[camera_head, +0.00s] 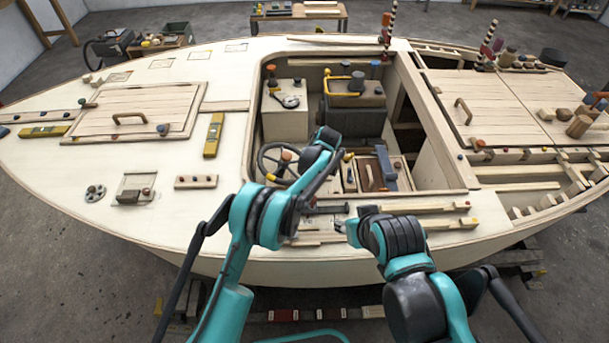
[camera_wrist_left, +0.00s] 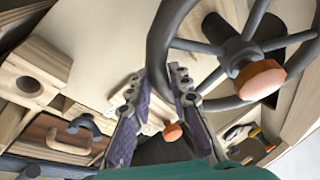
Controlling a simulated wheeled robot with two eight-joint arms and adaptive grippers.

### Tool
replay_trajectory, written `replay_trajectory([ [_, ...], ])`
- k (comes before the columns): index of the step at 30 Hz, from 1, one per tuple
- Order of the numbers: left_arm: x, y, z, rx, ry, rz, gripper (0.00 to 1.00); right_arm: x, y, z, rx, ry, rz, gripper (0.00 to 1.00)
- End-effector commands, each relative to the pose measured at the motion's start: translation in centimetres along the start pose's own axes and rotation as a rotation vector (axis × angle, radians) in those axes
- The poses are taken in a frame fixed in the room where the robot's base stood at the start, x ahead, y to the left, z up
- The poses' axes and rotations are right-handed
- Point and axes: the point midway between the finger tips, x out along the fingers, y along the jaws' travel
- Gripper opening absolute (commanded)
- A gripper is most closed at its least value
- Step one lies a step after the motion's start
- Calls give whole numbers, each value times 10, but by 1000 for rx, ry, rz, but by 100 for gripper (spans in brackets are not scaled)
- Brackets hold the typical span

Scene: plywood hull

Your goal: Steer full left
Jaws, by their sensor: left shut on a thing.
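The steering wheel (camera_head: 286,156) is a dark spoked ring with an orange hub, in the open cockpit of the boat. In the left wrist view the wheel (camera_wrist_left: 256,80) fills the upper right. My left gripper (camera_wrist_left: 161,78) has its two fingers on either side of the rim and is shut on it. In the head view my left wrist covers the right part of the wheel. My right gripper (camera_head: 345,228) is at the cockpit's near edge, right of the wheel; its fingers are too small and hidden to read.
Right of the wheel is a wooden box with a blue-grey lever (camera_head: 386,168). A dark block with a yellow handle (camera_head: 357,82) stands behind. A yellow level (camera_head: 213,135) lies on the deck to the left. Loose wooden strips (camera_head: 425,208) lie along the near cockpit edge.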

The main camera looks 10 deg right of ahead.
Motion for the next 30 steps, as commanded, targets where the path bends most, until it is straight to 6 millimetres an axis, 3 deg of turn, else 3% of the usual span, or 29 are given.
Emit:
replay_trajectory([
  [12, 3, 1, -8, -161, -4, -51, 0, 2, 0, 1, 0, 0, 0, 40],
  [28, 3, -1, -10, -180, -1, -58, 0, 2, 0, 2, 0, 0, 0, 40],
  [29, 3, -1, -10, -180, -2, -58, 27, 2, 0, 2, 0, 0, 0, 40],
  [30, 3, -1, -10, -180, -2, -58, 37, 2, 0, 1, 0, 0, 0, 40],
])
